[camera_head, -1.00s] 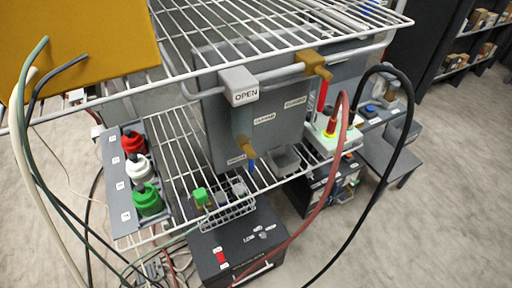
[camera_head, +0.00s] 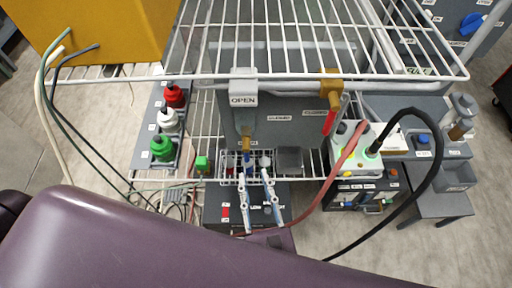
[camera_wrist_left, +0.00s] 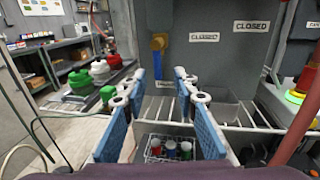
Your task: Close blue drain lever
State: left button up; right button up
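The blue drain lever (camera_wrist_left: 158,66) hangs straight down from a brass valve (camera_wrist_left: 159,42) on the grey tank's front in the left wrist view. In the head view the valve (camera_head: 246,124) is low on the tank, left of a "CLOSED" label. My left gripper (camera_head: 257,172) is open, its fingers pointing toward the tank below the valve. In the left wrist view its blue-padded fingers (camera_wrist_left: 157,84) stand to either side below the lever, with nothing between them touching it. My right gripper is not in view.
A wire basket (camera_wrist_left: 150,152) with capped bottles hangs just below the fingers. Red, white and green capped bottles (camera_head: 168,122) stand at left. A white wire shelf (camera_head: 290,50) lies above. A red hose (camera_head: 347,160) and black cable (camera_head: 432,170) loop at right.

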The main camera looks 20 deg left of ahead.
aim_at(247, 158)
pick_arm(q)
jog(key=p+x, duration=0.1)
jog(key=x, duration=0.1)
jog(key=p+x, duration=0.1)
jog(key=x, duration=0.4)
jog(key=shift+s+a+r+p, duration=0.1)
jog(key=shift+a+r+p, duration=0.15)
jog(key=shift+p, duration=0.15)
jog(key=shift+w+a+f, duration=0.15)
jog(key=shift+w, duration=0.2)
jog(key=shift+c, duration=0.3)
grip_shut()
